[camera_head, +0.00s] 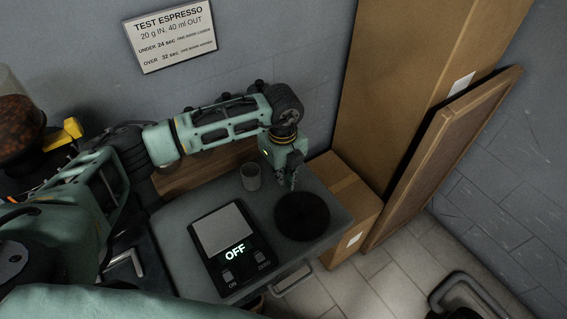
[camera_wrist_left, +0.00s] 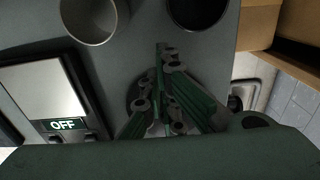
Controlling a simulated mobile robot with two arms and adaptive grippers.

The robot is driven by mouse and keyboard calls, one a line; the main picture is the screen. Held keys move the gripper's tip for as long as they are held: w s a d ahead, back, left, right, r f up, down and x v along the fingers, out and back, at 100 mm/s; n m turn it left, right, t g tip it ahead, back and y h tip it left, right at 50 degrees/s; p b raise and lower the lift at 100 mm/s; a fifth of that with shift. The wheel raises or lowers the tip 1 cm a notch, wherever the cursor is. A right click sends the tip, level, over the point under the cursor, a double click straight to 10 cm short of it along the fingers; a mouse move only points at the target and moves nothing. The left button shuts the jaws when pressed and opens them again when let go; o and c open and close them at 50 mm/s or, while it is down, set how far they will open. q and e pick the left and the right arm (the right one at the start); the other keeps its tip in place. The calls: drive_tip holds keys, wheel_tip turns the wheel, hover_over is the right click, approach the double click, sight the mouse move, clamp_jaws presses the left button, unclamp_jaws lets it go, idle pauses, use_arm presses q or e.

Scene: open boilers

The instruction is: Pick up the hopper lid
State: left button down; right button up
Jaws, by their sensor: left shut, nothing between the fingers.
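The hopper lid, a dark round disc (camera_head: 302,216), lies flat near the right end of the grey counter (camera_head: 180,245). My left gripper (camera_head: 293,184) points down at the lid's far edge in the head view. I cannot tell whether it touches the lid. In the left wrist view, the fingers of my left gripper (camera_wrist_left: 165,50) are shut with nothing between them. They cover much of a dark round shape, likely the lid (camera_wrist_left: 134,90). My right gripper is not in view.
A black scale (camera_head: 234,274) reading OFF lies left of the lid. A grey cup (camera_head: 251,176) stands behind it. The left wrist view also shows a dark cup (camera_wrist_left: 199,10). Cardboard boxes (camera_head: 395,90) and a framed board (camera_head: 440,155) stand to the right.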

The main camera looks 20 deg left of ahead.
sight(305, 219)
use_arm(q)
wheel_tip(305, 219, down, 3)
drive_tip(key=shift+d+f+p, duration=0.1)
drive_tip(key=shift+f+p, duration=0.1)
drive_tip(key=shift+p, duration=0.2)
drive_tip(key=shift+s+d+r+p, duration=0.15)
drive_tip(key=shift+s+d+p, duration=0.6)
drive_tip(key=shift+d, duration=0.25)
drive_tip(key=shift+s+d, duration=0.45)
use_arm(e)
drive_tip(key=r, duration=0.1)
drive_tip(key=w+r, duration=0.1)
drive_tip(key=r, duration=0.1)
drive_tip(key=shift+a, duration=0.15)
use_arm(q)
drive_tip(key=shift+s+d, duration=0.1)
drive_tip(key=shift+d, duration=0.15)
drive_tip(key=s+d, duration=0.4)
drive_tip(key=d, duration=0.1)
drive_tip(key=shift+p, duration=0.35)
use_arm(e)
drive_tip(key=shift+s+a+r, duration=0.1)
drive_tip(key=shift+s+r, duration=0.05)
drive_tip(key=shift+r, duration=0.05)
